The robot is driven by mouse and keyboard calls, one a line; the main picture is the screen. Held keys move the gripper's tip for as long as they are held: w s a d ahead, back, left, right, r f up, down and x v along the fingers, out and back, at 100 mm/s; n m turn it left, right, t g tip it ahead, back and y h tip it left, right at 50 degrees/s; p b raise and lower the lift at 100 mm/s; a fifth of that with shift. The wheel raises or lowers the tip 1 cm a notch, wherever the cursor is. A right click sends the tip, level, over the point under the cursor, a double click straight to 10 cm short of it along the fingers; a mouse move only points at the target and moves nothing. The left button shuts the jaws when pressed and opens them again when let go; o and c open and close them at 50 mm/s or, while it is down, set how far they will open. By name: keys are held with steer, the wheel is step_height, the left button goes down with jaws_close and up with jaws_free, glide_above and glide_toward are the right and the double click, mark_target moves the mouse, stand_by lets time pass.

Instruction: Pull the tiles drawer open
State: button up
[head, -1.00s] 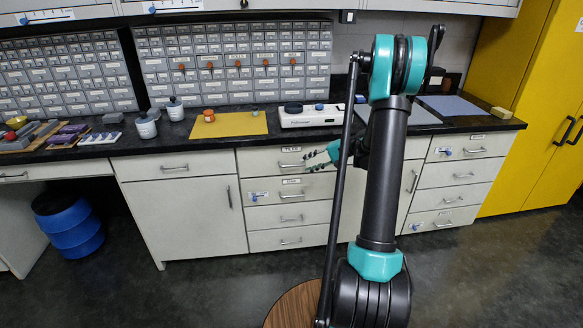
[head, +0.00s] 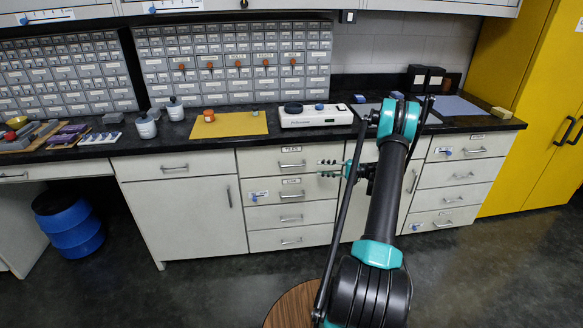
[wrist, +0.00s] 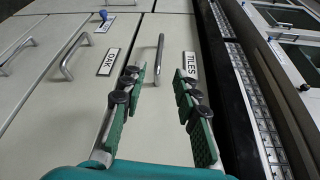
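The tiles drawer (head: 262,158) is the top drawer of the middle cabinet, its front level with the drawers below it. Its metal bar handle (head: 291,165) sits under a label. In the wrist view the TILES label (wrist: 190,65) is right of the handle (wrist: 159,60). My gripper (head: 320,168) is open and empty, to the right of the handle in the head view. In the wrist view my gripper (wrist: 160,77) has its green fingers apart, with the handle showing between and beyond the tips. I cannot tell whether any finger touches it.
The black counter (head: 350,141) overhangs the drawers. A white device (head: 315,117) and a yellow mat (head: 230,125) lie on it.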

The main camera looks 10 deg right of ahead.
mark_target(291, 166)
steer(key=x, duration=1.4)
steer(key=shift+w+a, duration=0.1)
steer(key=shift+a, duration=0.2)
jaws_close()
